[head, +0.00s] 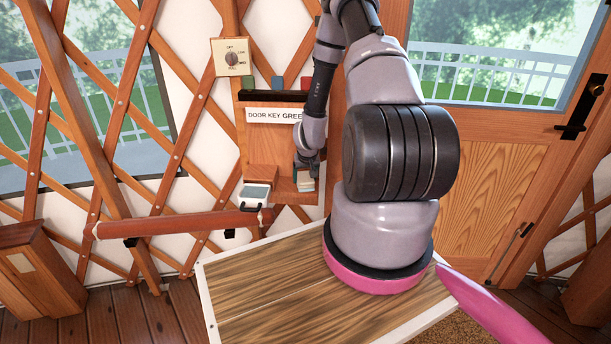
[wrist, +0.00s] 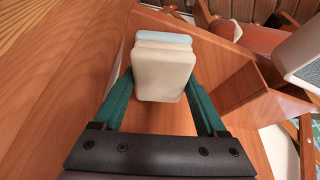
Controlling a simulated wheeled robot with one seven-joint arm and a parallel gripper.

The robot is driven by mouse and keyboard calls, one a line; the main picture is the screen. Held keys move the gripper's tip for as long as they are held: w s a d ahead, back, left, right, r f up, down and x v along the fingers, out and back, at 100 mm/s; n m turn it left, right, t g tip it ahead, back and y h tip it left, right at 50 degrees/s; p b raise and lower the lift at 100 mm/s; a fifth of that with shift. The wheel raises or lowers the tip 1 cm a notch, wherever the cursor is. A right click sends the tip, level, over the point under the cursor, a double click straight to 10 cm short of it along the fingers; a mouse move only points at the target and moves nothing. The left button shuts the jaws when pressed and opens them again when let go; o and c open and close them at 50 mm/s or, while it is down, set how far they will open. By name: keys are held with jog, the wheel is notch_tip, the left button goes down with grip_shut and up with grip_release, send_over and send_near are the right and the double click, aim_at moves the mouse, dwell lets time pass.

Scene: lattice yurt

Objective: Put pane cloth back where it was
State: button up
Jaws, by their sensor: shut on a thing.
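A folded cloth in cream and pale blue layers, which I take to be the pane cloth (wrist: 164,72), sits between the two green fingers of my gripper (wrist: 161,86) in the wrist view. The fingers are shut on its sides. In the head view the cloth (head: 305,184) shows small under my gripper (head: 306,168), at the right side of the lower shelf of a wooden wall unit (head: 262,150). I cannot tell whether the cloth touches the shelf. My arm hides part of the unit's right side.
A white-topped box with a dark handle (head: 254,195) is left of the cloth. A label (head: 274,115), partly hidden, reads "DOOR KEY GREE". A wooden rail (head: 180,223) runs below left. A door (head: 480,180) stands at right.

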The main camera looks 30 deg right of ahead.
jog(key=shift+s, duration=0.1)
jog(key=shift+f, duration=0.1)
jog(key=o, duration=1.2)
jog(key=shift+o, duration=0.2)
jog(key=v, duration=1.2)
